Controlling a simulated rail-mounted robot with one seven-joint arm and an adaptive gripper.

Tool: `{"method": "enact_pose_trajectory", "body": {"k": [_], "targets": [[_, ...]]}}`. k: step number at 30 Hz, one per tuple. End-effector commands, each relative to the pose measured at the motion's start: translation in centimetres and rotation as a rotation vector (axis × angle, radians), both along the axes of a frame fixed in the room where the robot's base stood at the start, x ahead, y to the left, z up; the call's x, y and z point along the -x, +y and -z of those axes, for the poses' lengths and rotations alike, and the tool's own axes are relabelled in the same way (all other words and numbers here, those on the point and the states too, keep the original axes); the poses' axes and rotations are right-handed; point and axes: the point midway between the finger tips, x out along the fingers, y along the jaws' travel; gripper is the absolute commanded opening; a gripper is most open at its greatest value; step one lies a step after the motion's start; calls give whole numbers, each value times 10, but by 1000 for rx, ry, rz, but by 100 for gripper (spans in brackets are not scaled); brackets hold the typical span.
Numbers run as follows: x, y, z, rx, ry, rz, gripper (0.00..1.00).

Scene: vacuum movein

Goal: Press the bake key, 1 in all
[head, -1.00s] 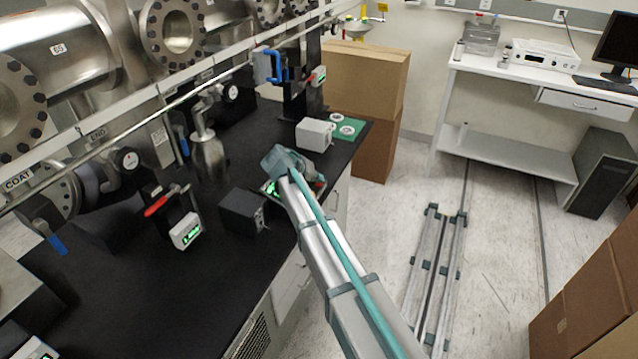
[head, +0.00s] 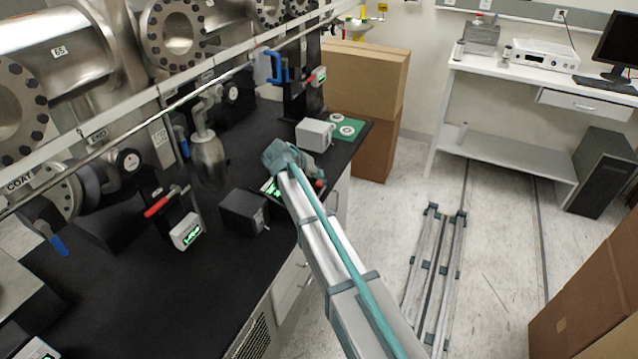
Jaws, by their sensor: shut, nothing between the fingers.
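A low control panel with a green lit display (head: 269,188) lies on the black bench near its front edge. A red part (head: 320,183) shows at the panel's right end. My arm covers most of the panel's middle, so I cannot make out the bake key. My gripper (head: 308,172) is over the panel, largely hidden behind my teal wrist. It is shut and empty. Whether its tips touch the panel is hidden.
A dark box (head: 243,211) stands left of the panel and a pale grey box (head: 314,134) behind it. A small readout (head: 186,231) and a red-handled valve (head: 160,204) are further left. Steel vacuum piping (head: 180,38) runs along the back. The bench front is clear.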

Motion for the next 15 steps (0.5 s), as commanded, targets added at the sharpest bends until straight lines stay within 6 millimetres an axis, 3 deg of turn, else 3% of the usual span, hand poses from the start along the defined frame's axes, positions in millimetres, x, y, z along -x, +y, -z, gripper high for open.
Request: {"method": "enact_pose_trajectory", "body": {"k": [15], "targets": [[0,0,-45,-1,-1,0,0]]}}
